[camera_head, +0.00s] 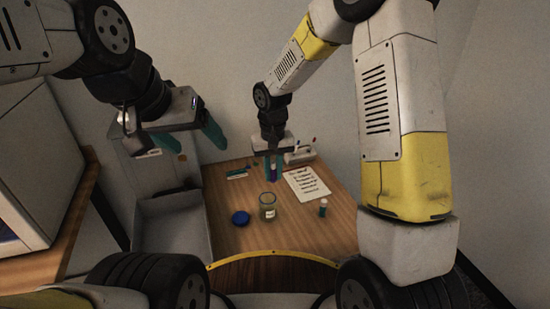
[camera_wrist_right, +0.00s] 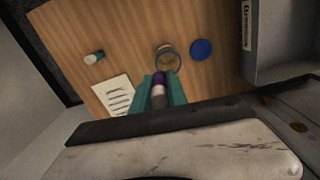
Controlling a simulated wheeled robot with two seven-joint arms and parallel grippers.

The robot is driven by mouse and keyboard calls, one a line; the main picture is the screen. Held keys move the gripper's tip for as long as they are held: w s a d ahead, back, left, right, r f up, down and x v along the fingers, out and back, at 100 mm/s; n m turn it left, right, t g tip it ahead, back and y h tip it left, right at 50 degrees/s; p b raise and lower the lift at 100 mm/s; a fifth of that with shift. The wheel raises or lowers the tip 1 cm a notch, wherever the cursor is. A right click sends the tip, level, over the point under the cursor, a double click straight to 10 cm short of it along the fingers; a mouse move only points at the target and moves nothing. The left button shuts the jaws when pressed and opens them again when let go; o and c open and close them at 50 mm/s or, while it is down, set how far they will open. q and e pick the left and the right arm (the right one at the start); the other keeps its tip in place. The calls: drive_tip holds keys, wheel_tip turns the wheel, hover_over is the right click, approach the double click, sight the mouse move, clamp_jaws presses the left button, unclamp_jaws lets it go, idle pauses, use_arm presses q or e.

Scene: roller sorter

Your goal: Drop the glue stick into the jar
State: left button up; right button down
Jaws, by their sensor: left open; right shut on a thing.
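My right gripper (camera_head: 273,170) is shut on a slim stick with a purple end and a pale band, which looks like the glue stick (camera_wrist_right: 158,84). It holds the stick above the back part of the wooden table. The open clear glass jar (camera_head: 267,207) stands upright on the table, nearer to me than the gripper. In the right wrist view, the jar (camera_wrist_right: 167,58) shows just beyond the stick's purple end. My left gripper (camera_head: 190,137) is open and empty, high up left of the table. The stick's lower part is hidden between the fingers.
A blue lid (camera_head: 240,218) lies left of the jar. A small white bottle with a green cap (camera_head: 323,207) stands to the right. A printed sheet (camera_head: 307,182) lies behind it. A grey tray (camera_head: 143,238) adjoins the table's left edge. The table's front is clear.

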sight(273, 162)
drive_tip(key=shift+f, duration=1.85)
drive_tip(key=c, duration=1.2)
unclamp_jaws()
drive_tip(key=shift+c, duration=0.2)
drive_tip(key=shift+r, duration=3.95)
drive_tip(key=shift+r, duration=0.1)
